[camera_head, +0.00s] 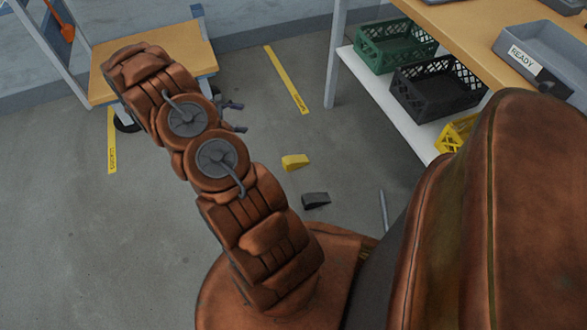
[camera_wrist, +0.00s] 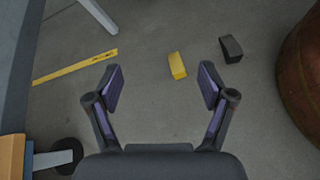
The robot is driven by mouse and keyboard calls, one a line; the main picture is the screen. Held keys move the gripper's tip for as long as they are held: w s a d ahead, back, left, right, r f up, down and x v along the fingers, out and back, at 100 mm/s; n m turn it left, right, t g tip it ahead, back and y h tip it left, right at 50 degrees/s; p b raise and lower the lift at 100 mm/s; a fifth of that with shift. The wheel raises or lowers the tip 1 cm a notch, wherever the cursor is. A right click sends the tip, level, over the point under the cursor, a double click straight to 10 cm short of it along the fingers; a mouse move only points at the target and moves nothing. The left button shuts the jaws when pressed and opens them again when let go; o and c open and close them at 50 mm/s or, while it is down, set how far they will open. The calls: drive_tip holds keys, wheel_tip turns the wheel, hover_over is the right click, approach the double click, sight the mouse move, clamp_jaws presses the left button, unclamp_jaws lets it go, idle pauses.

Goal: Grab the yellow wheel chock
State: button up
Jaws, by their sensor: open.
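The yellow wheel chock (camera_head: 295,161) lies on the grey floor, to the right of my arm in the head view. It is a small wedge. In the wrist view the yellow chock (camera_wrist: 177,65) lies ahead of my gripper, between the lines of the two fingers and a little nearer the right one. My gripper (camera_wrist: 161,82) is open and empty, with its fingers spread wide and apart from the chock. In the head view the fingertips of my gripper (camera_head: 237,117) show partly behind my arm.
A dark grey chock (camera_head: 316,200) lies close to the yellow one. A wooden-topped cart (camera_head: 198,45) stands at upper left. A workbench with a shelf (camera_head: 400,108) holding green, black and yellow crates stands at right. Yellow strips (camera_head: 286,79) mark the floor. Floor around the chocks is mostly clear.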

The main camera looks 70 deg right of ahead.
drive_tip(key=s+d+f+n+h+b, duration=0.1)
drive_tip(key=s+d+f+b, duration=0.15)
drive_tip(key=f, duration=0.75)
drive_tip(key=s+d+f+n+b, duration=0.1)
drive_tip(key=d+f+b, duration=0.25)
drive_tip(key=f, duration=0.65)
drive_tip(key=n+b, duration=0.2)
drive_tip(key=b, duration=0.4)
approach(291, 163)
drive_tip(key=shift+g+h, duration=0.3)
drive_tip(key=shift+h, duration=0.1)
drive_tip(key=d+f, duration=0.2)
drive_tip(key=f, duration=0.1)
drive_tip(key=d+f, duration=0.1)
drive_tip(key=f, duration=0.1)
drive_tip(key=shift+s+d, duration=0.1)
drive_tip(key=shift+d, duration=0.05)
drive_tip(key=shift+s+d+f, duration=0.35)
drive_tip(key=shift+f, duration=0.05)
drive_tip(key=b+x, duration=0.4)
drive_tip(key=x, duration=0.2)
drive_tip(key=shift+s+d+r, duration=0.1)
drive_tip(key=shift+s, duration=0.05)
drive_tip(key=shift+s+d, duration=0.2)
drive_tip(key=shift+d, duration=0.05)
drive_tip(key=shift+c, duration=0.2)
drive_tip(key=c, duration=1.4)
